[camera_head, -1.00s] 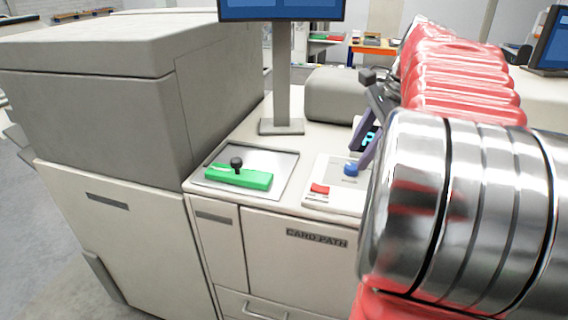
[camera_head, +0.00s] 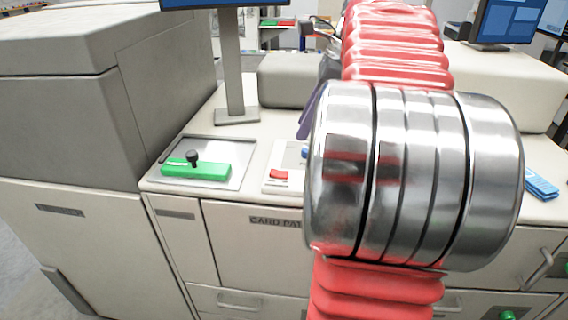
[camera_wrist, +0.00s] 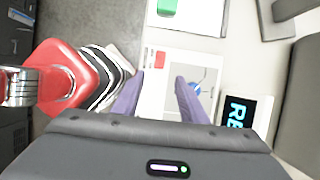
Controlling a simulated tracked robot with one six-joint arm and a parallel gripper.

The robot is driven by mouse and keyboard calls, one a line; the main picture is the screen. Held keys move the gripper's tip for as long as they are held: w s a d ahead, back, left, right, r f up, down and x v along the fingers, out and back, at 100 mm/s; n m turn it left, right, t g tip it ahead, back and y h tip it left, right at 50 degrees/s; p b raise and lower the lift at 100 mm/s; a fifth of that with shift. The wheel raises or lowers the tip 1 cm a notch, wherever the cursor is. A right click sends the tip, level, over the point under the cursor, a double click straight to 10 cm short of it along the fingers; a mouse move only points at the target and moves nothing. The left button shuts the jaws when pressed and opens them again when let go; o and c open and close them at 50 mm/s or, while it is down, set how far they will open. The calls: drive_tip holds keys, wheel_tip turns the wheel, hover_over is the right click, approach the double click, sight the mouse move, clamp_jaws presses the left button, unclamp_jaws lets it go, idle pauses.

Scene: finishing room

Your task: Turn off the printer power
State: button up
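The printer is a large beige machine (camera_head: 240,262) with a white control panel on its top. The panel (camera_wrist: 178,66) carries a red switch (camera_wrist: 159,59), a blue knob (camera_wrist: 196,88) and a dark display with cyan letters (camera_wrist: 236,110), partly cut off. The red switch (camera_head: 279,175) also shows in the head view, left of my arm; the blue knob is mostly hidden there. My gripper (camera_wrist: 161,77) is open and empty over the panel, its two purple fingers apart. The blue knob is close to the right fingertip in the wrist view; I cannot tell whether they touch.
A green block with a black knob (camera_head: 205,170) lies on a metal plate (camera_head: 236,180) left of the panel. A monitor post (camera_head: 233,85) stands behind it. A tall grey cabinet (camera_head: 60,125) is at left. A blue object (camera_head: 541,184) lies at right.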

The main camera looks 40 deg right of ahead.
sight(280, 172)
drive_tip(key=x, duration=1.3)
drive_tip(key=shift+c, duration=0.4)
